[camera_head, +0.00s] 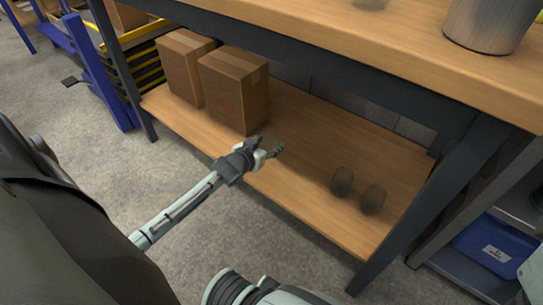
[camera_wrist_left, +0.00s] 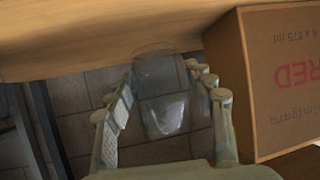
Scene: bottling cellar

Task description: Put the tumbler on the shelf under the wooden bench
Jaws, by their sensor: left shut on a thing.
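My left gripper (camera_head: 266,147) is at the front edge of the lower shelf (camera_head: 310,150) of the wooden bench (camera_head: 340,50), just in front of the nearer cardboard box. In the left wrist view its fingers (camera_wrist_left: 165,88) are shut on a clear tumbler (camera_wrist_left: 162,100), which stands between them. In the head view the held tumbler is too faint to make out well. The wooden board fills the top of the wrist view, close to the tumbler's end; I cannot tell whether they touch. My right gripper is not in view.
Two cardboard boxes (camera_head: 233,90) (camera_head: 185,66) stand on the shelf's left part; one is close beside the gripper in the wrist view (camera_wrist_left: 285,75). Two glasses (camera_head: 341,181) (camera_head: 373,199) stand at the shelf's right. Shelf between is clear. A grey pot (camera_head: 490,22) stands on the benchtop.

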